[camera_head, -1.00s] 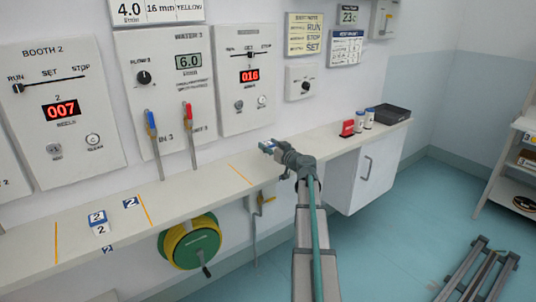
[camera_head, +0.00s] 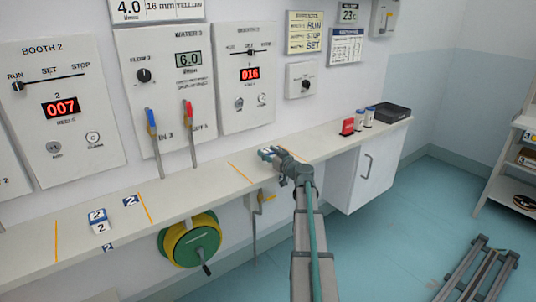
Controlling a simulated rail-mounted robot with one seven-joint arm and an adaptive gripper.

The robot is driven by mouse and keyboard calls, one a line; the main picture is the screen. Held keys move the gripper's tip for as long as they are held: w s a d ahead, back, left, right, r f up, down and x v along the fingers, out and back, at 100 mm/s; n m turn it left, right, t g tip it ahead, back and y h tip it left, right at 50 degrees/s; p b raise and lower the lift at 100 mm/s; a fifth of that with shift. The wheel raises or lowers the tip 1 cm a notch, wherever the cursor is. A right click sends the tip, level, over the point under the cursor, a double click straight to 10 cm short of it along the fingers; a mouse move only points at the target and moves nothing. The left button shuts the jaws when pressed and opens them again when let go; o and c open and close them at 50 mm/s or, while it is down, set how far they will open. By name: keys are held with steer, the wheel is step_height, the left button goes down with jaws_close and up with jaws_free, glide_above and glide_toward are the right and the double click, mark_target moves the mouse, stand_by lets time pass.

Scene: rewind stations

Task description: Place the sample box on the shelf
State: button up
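My gripper (camera_head: 268,153) is at the end of my arm over the long counter (camera_head: 195,184), near its front edge and right of an orange line. Its fingers are small and partly whitish here, so I cannot tell whether they are open or hold something. A small white box with a blue top marked 2 (camera_head: 99,221) is on the counter at the left, well away from my gripper. I cannot tell whether it is the sample box. A shelf unit (camera_head: 497,186) stands at the far right, cut off by the picture edge, with items on its levels.
A red item (camera_head: 347,127), two white containers with blue parts and a dark tray (camera_head: 392,113) stand at the counter's right end. Blue and red valve levers (camera_head: 188,108) reach down near the counter. A green-yellow hose reel (camera_head: 194,241) hangs below.

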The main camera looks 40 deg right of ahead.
steer(key=o, duration=0.4)
steer(key=shift+o, duration=0.2)
steer(key=shift+r+p, duration=0.2)
steer(key=shift+p, duration=0.15)
steer(key=s+b, duration=0.1)
steer(key=s, duration=1.1)
steer(key=shift+a, duration=0.15)
